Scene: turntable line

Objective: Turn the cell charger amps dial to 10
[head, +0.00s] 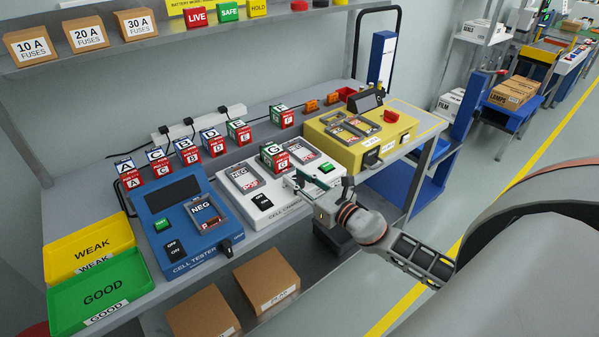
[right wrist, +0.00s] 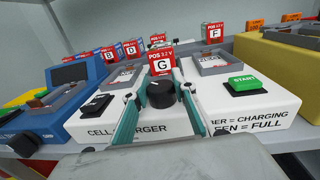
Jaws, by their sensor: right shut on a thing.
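The white cell charger (head: 240,213) stands on the bench between a blue cell tester and a yellow machine. In the right wrist view its front panel (right wrist: 166,128) faces me, with a black dial (right wrist: 161,94) in the middle. My right gripper (head: 297,181) reaches the charger's front from the right. In the right wrist view its teal fingers (right wrist: 157,102) are shut on the dial, one on each side. The dial has a pale pointer mark; I cannot read its setting or any scale. In the head view the gripper hides the dial. My left gripper is not in view.
Cell G (head: 272,156) stands at the charger's middle, behind the dial. A green START button (right wrist: 243,83) and a black switch (right wrist: 97,104) flank the dial. The blue tester (head: 178,246) is left and the yellow machine (head: 345,152) right. Several cells stand behind.

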